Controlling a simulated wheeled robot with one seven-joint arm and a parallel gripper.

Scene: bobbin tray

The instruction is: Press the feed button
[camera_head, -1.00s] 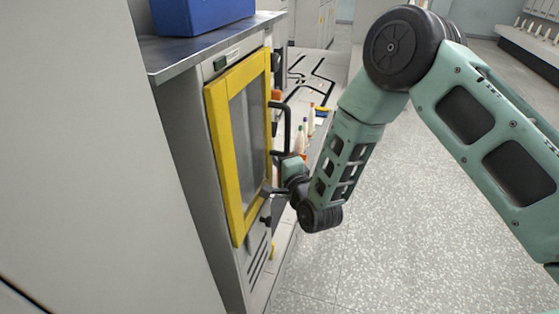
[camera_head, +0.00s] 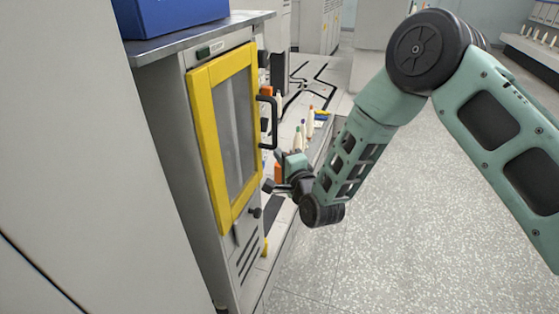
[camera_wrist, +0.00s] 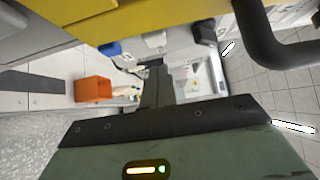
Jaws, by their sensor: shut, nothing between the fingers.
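I cannot make out a feed button for certain in either view. A grey cabinet (camera_head: 172,130) with a yellow-framed glass door (camera_head: 206,130) stands left of my arm in the head view. The door looks shut and has a black handle (camera_head: 273,122). A small black knob (camera_head: 256,212) sticks out low on the cabinet, beside the door's lower corner. My gripper (camera_head: 268,186) is shut and empty, in front of the door's lower right side, below the handle. In the wrist view my gripper's dark fingers (camera_wrist: 157,82) are together, and the yellow frame (camera_wrist: 130,22) is close at the top.
A blue box (camera_head: 175,14) sits on the cabinet top. Behind my gripper is a white bench (camera_head: 318,85) with several coloured-topped bobbins (camera_head: 298,138). An orange bin (camera_wrist: 93,89) shows in the wrist view. The speckled floor (camera_head: 420,230) on the right is clear.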

